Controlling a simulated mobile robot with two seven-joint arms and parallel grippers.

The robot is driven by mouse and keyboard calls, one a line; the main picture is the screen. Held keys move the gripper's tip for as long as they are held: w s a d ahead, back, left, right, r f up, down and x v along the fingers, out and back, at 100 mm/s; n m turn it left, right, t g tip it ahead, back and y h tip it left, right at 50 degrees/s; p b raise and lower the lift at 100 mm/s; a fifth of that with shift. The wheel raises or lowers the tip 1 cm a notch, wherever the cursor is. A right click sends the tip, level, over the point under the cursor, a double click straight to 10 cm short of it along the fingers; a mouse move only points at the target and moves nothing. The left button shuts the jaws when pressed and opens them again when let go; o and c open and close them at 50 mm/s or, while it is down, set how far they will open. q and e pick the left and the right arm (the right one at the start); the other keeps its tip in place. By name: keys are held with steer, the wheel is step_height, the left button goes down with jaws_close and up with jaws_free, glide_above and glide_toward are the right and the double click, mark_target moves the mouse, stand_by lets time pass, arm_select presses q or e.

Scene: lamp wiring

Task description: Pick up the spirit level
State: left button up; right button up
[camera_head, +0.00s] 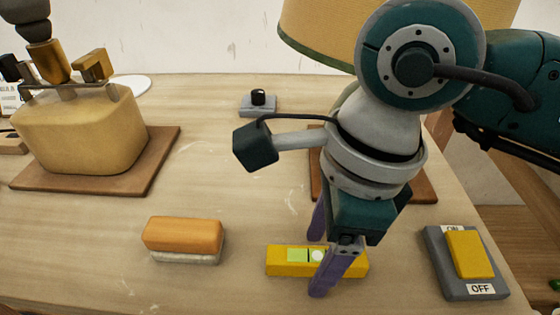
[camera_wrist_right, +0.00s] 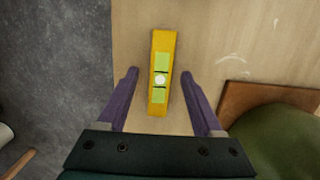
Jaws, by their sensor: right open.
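The spirit level (camera_head: 284,260) is a yellow bar with pale green windows and a white round spot, lying flat on the table near its front edge. In the right wrist view the spirit level (camera_wrist_right: 162,50) lies lengthwise between the two fingers, with a gap on each side. My right gripper (camera_head: 321,262) is open, pointing down with its purple fingers on either side of the level; one finger hides part of it. In the right wrist view my right gripper (camera_wrist_right: 160,74) holds nothing. My left gripper is not in clear view.
An orange and white block (camera_head: 183,238) lies left of the level. A grey switch with a yellow rocker (camera_head: 468,253) lies to the right. A small knob box (camera_head: 259,103) stands behind. A yellow lamp base on a brown board (camera_head: 150,168) stands at the left.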

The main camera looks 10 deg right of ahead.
jaws_close()
stand_by(0.5)
